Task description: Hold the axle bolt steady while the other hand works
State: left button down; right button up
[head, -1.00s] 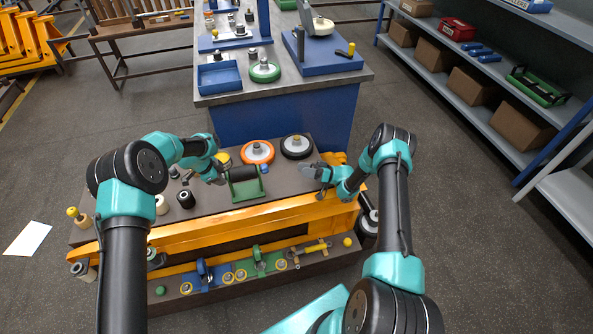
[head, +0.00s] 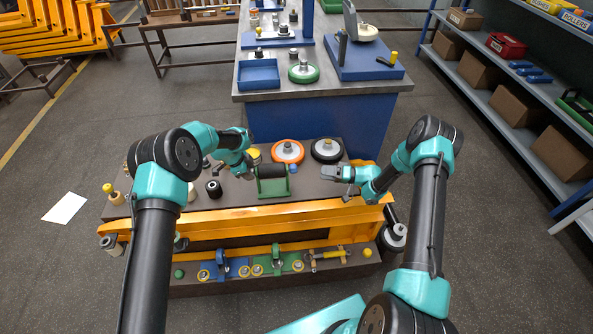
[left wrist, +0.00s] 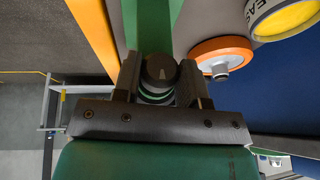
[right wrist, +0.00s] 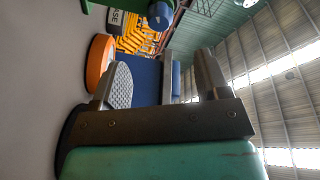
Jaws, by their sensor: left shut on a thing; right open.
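My left gripper (left wrist: 157,90) is shut on the axle bolt (left wrist: 160,68), whose dark round head shows between the fingers in the left wrist view. In the head view my left gripper (head: 250,168) is at the left end of a green bracket (head: 275,193) holding a black roller (head: 273,171). The bolt itself is hidden there. A blue end piece (head: 293,168) sits at the roller's right end; it also shows at the top of the right wrist view (right wrist: 160,14). My right gripper (head: 326,172) is open and empty, right of the bracket and apart from it.
An orange wheel (head: 287,151) and a black-rimmed wheel (head: 327,150) lie behind the bracket. A yellow-topped tin (left wrist: 285,17) stands near the left gripper. Small dark parts (head: 213,187) lie to the left. A yellow beam (head: 240,216) runs along the front.

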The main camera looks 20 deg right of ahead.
aim_at(296, 170)
jog(key=shift+a, duration=0.1)
dwell(0.3)
jog(key=x, duration=1.2)
jog(key=shift+f, duration=0.15)
jog(key=c, duration=0.9)
jog(key=shift+c, duration=0.2)
jog(key=shift+w+f+n+y, duration=0.1)
jog(key=shift+n+y, duration=0.2)
jog(key=shift+n, duration=1.2)
jog(key=shift+f+n+y, duration=0.1)
jog(key=shift+n+y, duration=0.2)
jog(key=shift+n, duration=1.2)
